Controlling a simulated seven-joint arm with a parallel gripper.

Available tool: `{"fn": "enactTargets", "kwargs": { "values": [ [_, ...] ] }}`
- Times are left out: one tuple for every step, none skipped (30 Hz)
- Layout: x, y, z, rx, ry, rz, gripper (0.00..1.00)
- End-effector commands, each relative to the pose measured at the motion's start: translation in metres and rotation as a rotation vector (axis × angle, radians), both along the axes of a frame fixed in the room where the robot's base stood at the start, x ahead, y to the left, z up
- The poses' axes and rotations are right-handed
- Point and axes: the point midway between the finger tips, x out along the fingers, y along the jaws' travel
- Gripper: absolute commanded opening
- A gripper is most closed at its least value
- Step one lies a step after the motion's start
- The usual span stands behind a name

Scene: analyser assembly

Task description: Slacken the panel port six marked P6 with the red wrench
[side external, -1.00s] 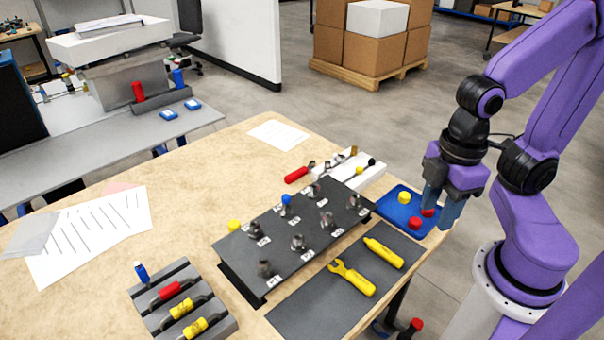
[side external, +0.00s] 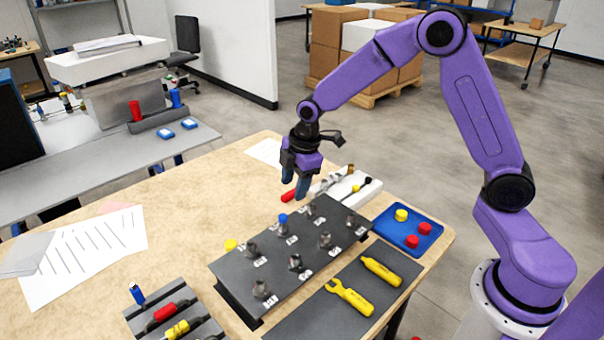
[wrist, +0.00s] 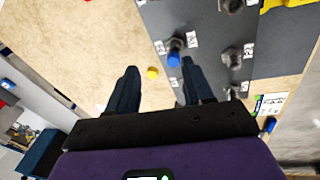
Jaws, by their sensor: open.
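The dark panel (side external: 290,250) stands on the table with several grey ports with small white labels; the markings are too small to read, so I cannot tell which is P6. One port has a blue cap (side external: 283,222); the cap also shows in the wrist view (wrist: 173,59). Another red-handled tool (side external: 168,311) sits in the dark rack at lower left. I cannot tell which is the red wrench. My gripper (side external: 295,189) is open and empty, above the table behind the panel.
Yellow tools (side external: 350,297) lie on a dark mat in front of the panel. A blue tray (side external: 425,242) holds red and yellow caps. A white block (side external: 345,187) stands behind the panel. A yellow cap (side external: 231,245) is at its left edge.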

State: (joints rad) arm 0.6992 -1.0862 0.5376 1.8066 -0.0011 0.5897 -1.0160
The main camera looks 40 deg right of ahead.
Motion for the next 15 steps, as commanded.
{"fn": "enactTargets", "kwargs": {
  "values": [
    [0.024, -0.017, -0.016, -0.012, -0.01, 0.009, 0.51],
    [0.037, -0.026, -0.024, -0.018, -0.021, 0.022, 0.51],
    [0.053, -0.04, -0.035, -0.028, -0.033, 0.038, 0.51],
    [0.064, -0.05, -0.043, -0.036, -0.043, 0.05, 0.51],
    [0.074, -0.061, -0.051, -0.044, -0.052, 0.061, 0.51],
    [0.086, -0.075, -0.062, -0.055, -0.064, 0.077, 0.51],
    [0.094, -0.085, -0.069, -0.063, -0.071, 0.086, 0.51],
    [0.101, -0.095, -0.076, -0.072, -0.079, 0.096, 0.51],
    [0.109, -0.107, -0.084, -0.082, -0.088, 0.108, 0.51],
    [0.114, -0.115, -0.09, -0.088, -0.092, 0.117, 0.51],
    [0.117, -0.122, -0.095, -0.094, -0.096, 0.123, 0.51],
    [0.122, -0.131, -0.1, -0.102, -0.103, 0.131, 0.51],
    [0.124, -0.136, -0.103, -0.107, -0.106, 0.137, 0.51],
    [0.126, -0.14, -0.106, -0.11, -0.108, 0.141, 0.51],
    [0.128, -0.143, -0.109, -0.114, -0.111, 0.147, 0.51]
  ]
}}
